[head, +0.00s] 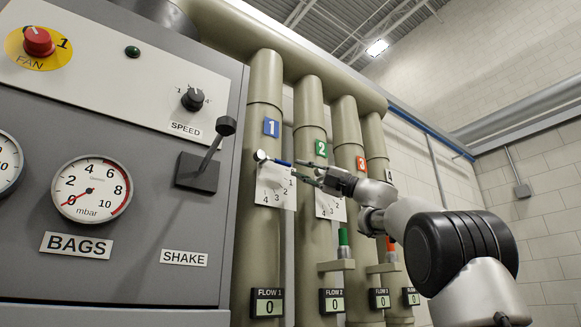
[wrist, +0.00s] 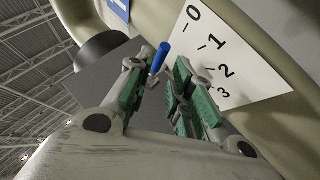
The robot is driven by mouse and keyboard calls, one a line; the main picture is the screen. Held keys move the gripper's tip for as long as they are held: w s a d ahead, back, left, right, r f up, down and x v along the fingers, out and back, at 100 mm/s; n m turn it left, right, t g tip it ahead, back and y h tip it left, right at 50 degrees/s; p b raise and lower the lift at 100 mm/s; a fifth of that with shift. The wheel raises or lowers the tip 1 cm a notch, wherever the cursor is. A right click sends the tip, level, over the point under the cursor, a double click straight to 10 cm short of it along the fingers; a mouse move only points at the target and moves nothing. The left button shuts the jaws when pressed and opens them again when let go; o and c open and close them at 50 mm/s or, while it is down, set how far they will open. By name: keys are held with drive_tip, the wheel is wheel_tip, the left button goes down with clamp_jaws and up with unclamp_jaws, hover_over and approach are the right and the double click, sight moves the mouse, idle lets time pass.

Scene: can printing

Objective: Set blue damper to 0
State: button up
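The blue damper lever (head: 280,162) is on the pipe marked with a blue 1 (head: 271,127). It runs right from a round pivot (head: 260,156) and slopes slightly down, near the upper edge of its white scale plate (head: 270,188). The exact mark it points to cannot be told. My gripper (head: 300,171) is at the lever's right end. In the wrist view, the blue handle (wrist: 160,58) shows between my open fingers (wrist: 160,75), closer to the left one, with a gap to the right finger. The scale (wrist: 225,45) shows 0 to 3 beside it.
The FLOW 1 display (head: 268,303) reads 0. Pipes with green 2 (head: 321,148) and red 3 (head: 361,163) tags stand to the right, behind my arm. A grey control panel (head: 110,180) with the SHAKE lever (head: 215,147) stands left.

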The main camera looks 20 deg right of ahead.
drive_tip(key=v, duration=0.6)
idle(0.4)
